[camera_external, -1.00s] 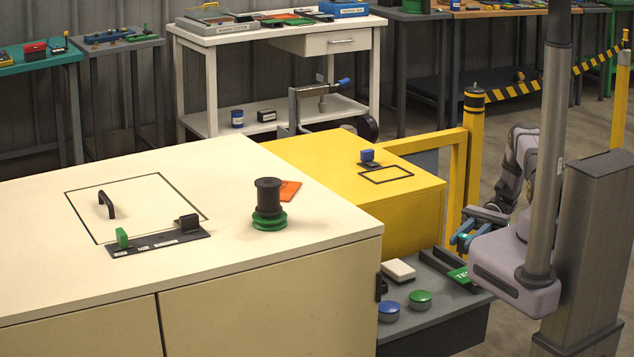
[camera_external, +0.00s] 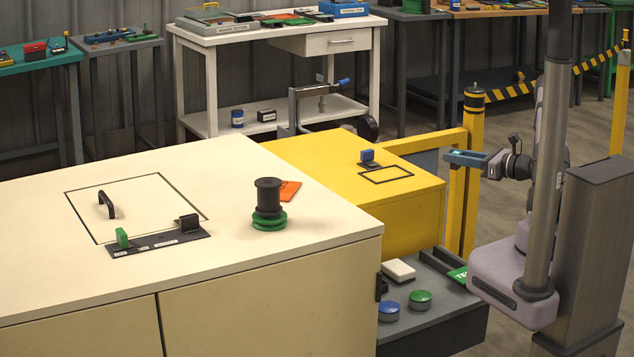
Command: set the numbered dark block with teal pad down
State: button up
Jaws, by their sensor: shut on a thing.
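My gripper (camera_external: 464,158) is at the right, in the air beside the yellow cabinet's right end and in front of the yellow-and-black post. It is shut on the numbered dark block with teal pad (camera_external: 461,153). Only a small teal patch of the block shows between the fingers; its dark body and number cannot be made out. The block is clear of every surface.
The yellow cabinet (camera_external: 350,212) has a black-outlined rectangle and a small blue item (camera_external: 368,157) on top. The cream cabinet (camera_external: 60,270) carries a black-and-green spool (camera_external: 268,205). A grey shelf (camera_external: 440,300) holds blue and green knobs and a white block. A yellow rail (camera_external: 425,143) stands near my gripper.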

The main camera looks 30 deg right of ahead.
jog(key=w+a+r+n+g+y, duration=0.15)
jog(key=w+a+r, duration=0.25)
jog(key=w+a, duration=0.5)
notch_tip(320, 180, up, 14)
jog(key=n+g+y+p, duration=0.4)
jog(key=n+g+y, duration=0.3)
send_over(253, 165)
jog(key=shift+w+f+p, duration=0.1)
jog(key=shift+f+p, duration=0.9)
jog(key=shift+f, duration=4)
jog(key=shift+f+b, duration=0.25)
jog(key=shift+b, duration=0.05)
jog(key=o, duration=1)
jog(key=shift+o, duration=0.2)
